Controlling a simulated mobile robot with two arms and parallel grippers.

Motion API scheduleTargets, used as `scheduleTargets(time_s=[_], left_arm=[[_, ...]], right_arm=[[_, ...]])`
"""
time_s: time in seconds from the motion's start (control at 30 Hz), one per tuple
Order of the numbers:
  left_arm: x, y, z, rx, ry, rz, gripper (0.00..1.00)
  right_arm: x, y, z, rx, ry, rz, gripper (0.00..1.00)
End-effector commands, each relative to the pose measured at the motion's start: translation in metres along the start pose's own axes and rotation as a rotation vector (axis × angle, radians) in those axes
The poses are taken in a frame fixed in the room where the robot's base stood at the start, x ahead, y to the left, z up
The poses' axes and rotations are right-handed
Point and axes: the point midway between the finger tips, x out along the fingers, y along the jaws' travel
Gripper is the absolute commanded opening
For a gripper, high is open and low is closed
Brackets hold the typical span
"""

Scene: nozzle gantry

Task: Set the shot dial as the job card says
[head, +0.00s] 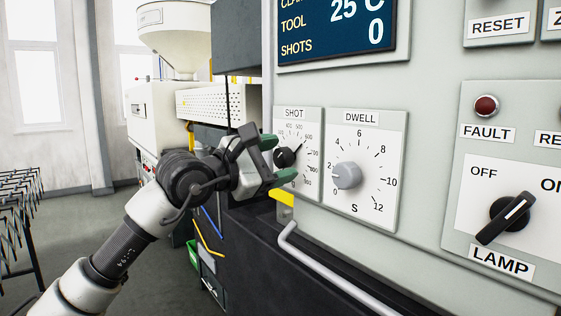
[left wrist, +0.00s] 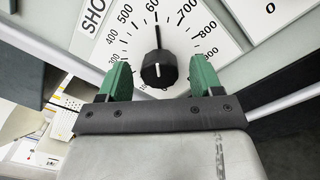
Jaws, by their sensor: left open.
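The shot dial (head: 287,157) has a black knob on a white scale plate labelled SHOT, left of the DWELL dial. In the left wrist view the black knob (left wrist: 158,70) has a thin pointer that lies close to the 600 mark. My left gripper (head: 277,160) is open in front of the dial, its green fingers partly covering the scale. In the left wrist view its fingers (left wrist: 162,80) stand apart on either side of the knob's lower part, with gaps showing. No job card is in view. My right gripper is not in view.
The DWELL dial (head: 347,175) has a grey knob close to the right. A display (head: 340,27) is above, with a FAULT lamp (head: 486,106) and LAMP switch (head: 508,215) further right. A grey handrail (head: 330,278) runs below the panel. A yellow part (head: 283,200) is just under the gripper.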

Motion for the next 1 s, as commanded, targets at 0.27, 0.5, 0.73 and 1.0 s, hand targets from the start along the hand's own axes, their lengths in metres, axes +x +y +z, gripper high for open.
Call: scheduleTargets(time_s=[0.27, 0.5, 0.73, 1.0], left_arm=[[-0.057, -0.002, -0.004, 0.003, 0.002, 0.003, 0.65], [-0.09, -0.001, -0.002, 0.001, 0.002, 0.001, 0.65], [-0.097, -0.001, -0.001, 0.001, 0.002, -0.001, 0.65], [-0.093, -0.003, -0.01, -0.05, -0.006, -0.01, 0.65]], right_arm=[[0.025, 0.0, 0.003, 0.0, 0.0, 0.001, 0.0], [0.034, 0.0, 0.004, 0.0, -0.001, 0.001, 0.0], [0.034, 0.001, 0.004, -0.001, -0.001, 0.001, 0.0], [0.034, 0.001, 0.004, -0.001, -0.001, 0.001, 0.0]])
